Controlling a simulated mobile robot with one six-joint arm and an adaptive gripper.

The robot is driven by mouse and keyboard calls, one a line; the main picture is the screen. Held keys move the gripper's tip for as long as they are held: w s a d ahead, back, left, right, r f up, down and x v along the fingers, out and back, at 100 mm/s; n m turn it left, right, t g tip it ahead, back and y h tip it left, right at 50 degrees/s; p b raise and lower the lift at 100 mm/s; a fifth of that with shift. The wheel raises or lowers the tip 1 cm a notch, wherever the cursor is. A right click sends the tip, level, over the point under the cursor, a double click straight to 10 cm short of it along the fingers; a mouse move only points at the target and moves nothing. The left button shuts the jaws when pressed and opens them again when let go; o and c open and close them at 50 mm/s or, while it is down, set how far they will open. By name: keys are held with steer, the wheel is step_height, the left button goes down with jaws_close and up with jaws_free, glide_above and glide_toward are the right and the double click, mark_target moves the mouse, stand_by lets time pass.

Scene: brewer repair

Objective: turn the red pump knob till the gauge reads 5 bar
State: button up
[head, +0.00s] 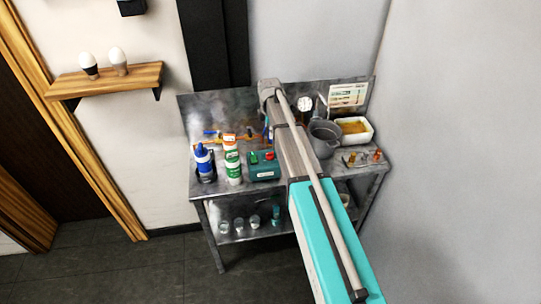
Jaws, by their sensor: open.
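A small teal box (264,173) stands near the front edge of the metal bench. It has a red knob or button (269,156) and a green one (253,158) on top; I cannot tell for certain that the red one is the pump knob. A round white gauge (305,104) is at the back of the bench, just right of my arm. Its needle and reading are too small to make out. My arm reaches from the lower right over the bench. My gripper does not show; the arm probably hides it.
A blue bottle (205,163) and a white-green bottle (232,168) stand left of the teal box. A grey pot (323,139), a white tub (355,131) and a small plate with orange-red pieces (351,160) are at right. Glasses (238,227) sit on the lower shelf.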

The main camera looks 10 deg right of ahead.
mark_target(270, 153)
steer(key=shift+f+b, duration=6.3)
steer(key=shift+f, duration=0.2)
steer(key=shift+d, duration=0.1)
steer(key=c, duration=1.2)
steer(key=shift+o, duration=0.2)
